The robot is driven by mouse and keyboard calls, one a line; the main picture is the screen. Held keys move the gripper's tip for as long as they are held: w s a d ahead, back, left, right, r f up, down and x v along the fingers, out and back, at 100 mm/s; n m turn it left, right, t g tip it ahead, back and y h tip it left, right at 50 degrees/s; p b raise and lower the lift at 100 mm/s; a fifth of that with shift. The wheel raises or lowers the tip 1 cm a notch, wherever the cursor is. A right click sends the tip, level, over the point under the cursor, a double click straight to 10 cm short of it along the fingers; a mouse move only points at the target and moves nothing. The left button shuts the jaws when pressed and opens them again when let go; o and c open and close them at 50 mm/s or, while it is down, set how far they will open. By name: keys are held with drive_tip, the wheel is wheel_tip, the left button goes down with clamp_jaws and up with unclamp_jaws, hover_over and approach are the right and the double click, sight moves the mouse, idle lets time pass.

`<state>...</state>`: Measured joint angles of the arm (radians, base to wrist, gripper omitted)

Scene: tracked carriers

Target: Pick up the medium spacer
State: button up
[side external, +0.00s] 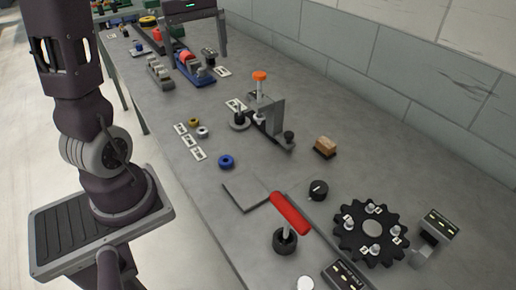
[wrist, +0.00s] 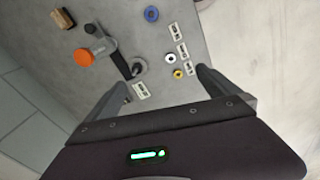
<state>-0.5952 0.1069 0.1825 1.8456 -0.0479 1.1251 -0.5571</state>
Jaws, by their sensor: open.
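Three ring-shaped spacers lie in a loose row on the grey bench: a brass one (side external: 194,121), a silver one (side external: 202,132) and a larger blue one (side external: 226,161). The silver ring looks like the middle size, but brass and silver are close. In the wrist view the blue ring (wrist: 168,27), silver ring (wrist: 170,58) and brass ring (wrist: 178,73) lie ahead of my fingers, apart from them. My gripper (side external: 196,52) is open and empty, above the bench on the far side of the rings. Its spread fingers (wrist: 160,90) show in the wrist view.
White label cards (side external: 189,141) lie beside the rings. A fixture with an orange knob (side external: 260,76) stands close by, with a wooden-topped block (side external: 325,147) beyond. A red-handled lever (side external: 290,213), black knob (side external: 318,190) and toothed black carrier (side external: 371,250) occupy the near end.

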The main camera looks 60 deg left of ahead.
drive_tip(key=s+d+r+m+t, duration=0.1)
drive_tip(key=s+d+m, duration=0.1)
drive_tip(key=d+m, duration=0.2)
drive_tip(key=s+d+r+m+t, duration=0.1)
drive_tip(key=d+m, duration=0.3)
drive_tip(key=d, duration=0.6)
drive_tip(key=shift+s+d+r+t, duration=0.3)
drive_tip(key=shift+s+d+r, duration=0.1)
drive_tip(key=shift+s+r, duration=0.15)
drive_tip(key=s+d+m, duration=0.2)
drive_tip(key=s+d+f+m+t, duration=0.1)
drive_tip(key=s+d+m, duration=0.1)
drive_tip(key=s+d, duration=0.1)
drive_tip(key=s+d+f+m+t, duration=0.1)
drive_tip(key=s+d+m, duration=0.1)
drive_tip(key=m, duration=0.1)
drive_tip(key=shift+s+d, duration=0.15)
drive_tip(key=shift+d, duration=0.1)
drive_tip(key=shift+c, duration=0.7)
drive_tip(key=shift+s+d+f, duration=0.2)
drive_tip(key=shift+s, duration=0.05)
drive_tip(key=c, duration=0.7)
drive_tip(key=shift+c, duration=0.9)
drive_tip(key=shift+w+a, duration=0.1)
